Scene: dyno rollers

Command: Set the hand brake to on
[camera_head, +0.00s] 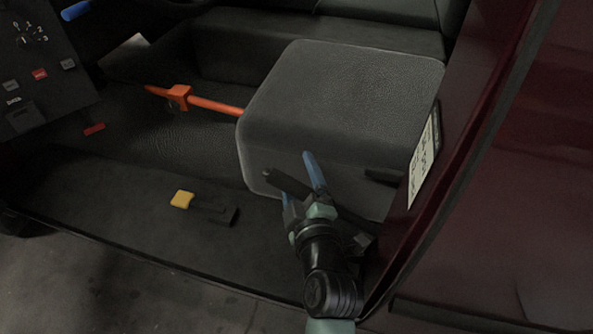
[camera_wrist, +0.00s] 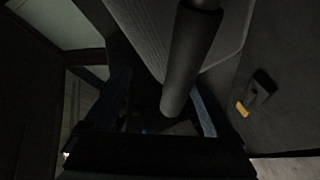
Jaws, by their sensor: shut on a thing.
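The hand brake looks to be the dark grey round lever (camera_head: 286,183) beside the front of the grey seat box. In the wrist view this lever (camera_wrist: 190,55) comes down from the top edge, and its rounded end lies between my fingers. My gripper (camera_head: 299,188) is shut on the lever, with one blue finger upright behind it in the head view. In the wrist view the right finger of my gripper (camera_wrist: 160,105) shows blue and the left is mostly in shadow. The lever's base and any on/off marking are hidden.
The grey seat box (camera_head: 340,90) stands just behind my gripper. An orange bar (camera_head: 215,106) lies left of it. A yellow-tipped black pedal or latch (camera_head: 182,200) is on the floor. The dark red door frame (camera_head: 455,150) is close on the right. A control panel (camera_head: 40,75) is far left.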

